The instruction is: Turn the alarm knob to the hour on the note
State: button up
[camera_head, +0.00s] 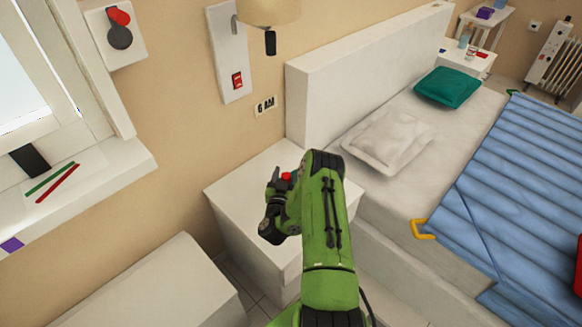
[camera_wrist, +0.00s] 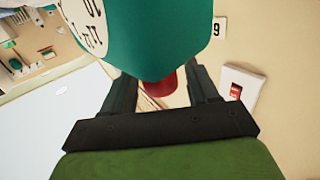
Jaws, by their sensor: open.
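The note (camera_head: 265,105) on the wall reads "6 AM". In the wrist view part of it shows upside down (camera_wrist: 218,27). The teal alarm clock (camera_wrist: 150,45) fills the top of the wrist view, its white dial (camera_wrist: 88,22) cut off by the frame's edge. The red knob (camera_wrist: 167,86) sticks out from the clock, between my open fingers; I cannot tell whether they touch it. In the head view my gripper (camera_head: 274,184) is over the white nightstand (camera_head: 238,187). My arm hides most of the clock there, and only a bit of red and teal shows.
The bed's headboard (camera_head: 345,60) stands right of the nightstand. A wall panel with a red switch (camera_head: 237,80) and a lamp (camera_head: 270,12) are above it. A white cabinet (camera_head: 150,290) is at the lower left, below the window sill (camera_head: 100,182). The nightstand's left part is bare.

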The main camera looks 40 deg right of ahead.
jog(key=shift+a, duration=0.1)
jog(key=shift+c, duration=0.2)
jog(key=c, duration=0.9)
jog(key=shift+n+t+y+b, duration=0.3)
jog(key=shift+n+t+b, duration=0.1)
jog(key=shift+b, duration=0.1)
